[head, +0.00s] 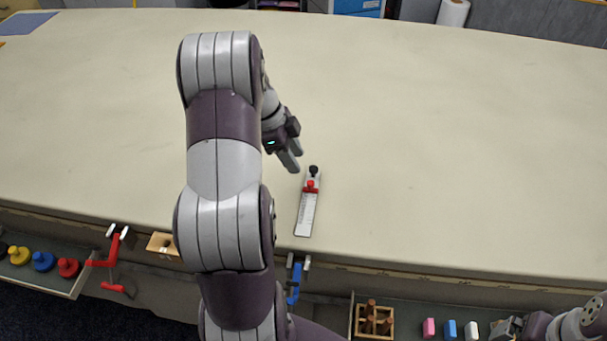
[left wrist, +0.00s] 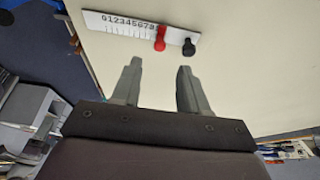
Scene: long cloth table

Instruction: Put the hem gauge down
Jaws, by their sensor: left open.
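The hem gauge (head: 308,212) is a white ruler-like strip with dark markings, a red slider and a black knob at its far end. It lies flat on the cloth table near the front edge. It also shows in the left wrist view (left wrist: 125,27), beyond the fingertips, with its numbers visible. My left gripper (head: 293,163) is open and empty, just left of the black knob and apart from the gauge. In the left wrist view the two fingers (left wrist: 158,65) have bare table between them.
The cloth table (head: 430,130) is clear around the gauge. Along the front edge are a red clamp (head: 116,258), a blue clamp (head: 295,282) and a wooden block (head: 162,244). Trays below hold coloured knobs, a wooden box (head: 373,322) and small pink, blue and white pieces.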

